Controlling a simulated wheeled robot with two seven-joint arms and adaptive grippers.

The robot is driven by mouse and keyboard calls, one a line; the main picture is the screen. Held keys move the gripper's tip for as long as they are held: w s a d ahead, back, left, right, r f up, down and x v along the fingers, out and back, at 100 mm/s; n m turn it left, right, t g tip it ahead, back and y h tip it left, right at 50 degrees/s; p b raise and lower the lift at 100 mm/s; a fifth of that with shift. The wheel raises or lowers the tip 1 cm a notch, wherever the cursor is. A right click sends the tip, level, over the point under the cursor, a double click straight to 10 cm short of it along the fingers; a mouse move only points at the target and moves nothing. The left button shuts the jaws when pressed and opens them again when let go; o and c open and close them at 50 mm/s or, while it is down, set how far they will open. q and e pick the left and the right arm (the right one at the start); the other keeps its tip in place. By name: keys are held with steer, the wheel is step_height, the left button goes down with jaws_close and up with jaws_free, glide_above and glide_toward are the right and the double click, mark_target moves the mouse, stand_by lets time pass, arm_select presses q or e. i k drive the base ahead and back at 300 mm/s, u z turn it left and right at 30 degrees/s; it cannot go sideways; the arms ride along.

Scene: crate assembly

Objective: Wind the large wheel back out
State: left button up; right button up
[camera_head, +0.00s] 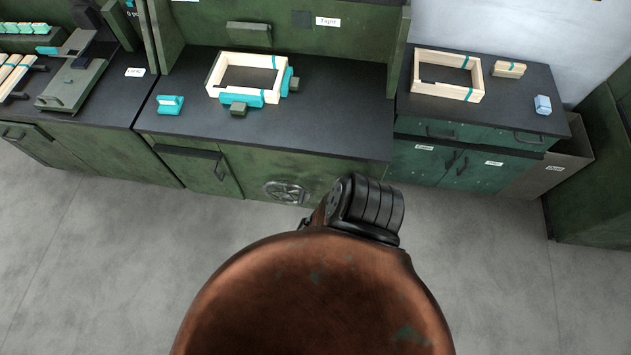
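The large wheel (284,191) is a round, dark grey spoked handwheel on the front face of the green middle bench (225,160), below its black top. Its lower right edge lies close to a dark ringed part of my own body in the picture. Neither of my grippers shows in the head view, so whether they are open or shut is hidden.
On the middle bench a pale wooden frame (214,82) sits among teal blocks, with a teal piece (170,104) to its left. The right bench holds another wooden frame (446,92) and a light blue block (543,104). The grey floor (90,250) is clear.

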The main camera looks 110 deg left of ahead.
mark_target(286, 191)
steer(key=u, duration=5.85)
steer(key=i, duration=1.6)
steer(key=z, duration=3.45)
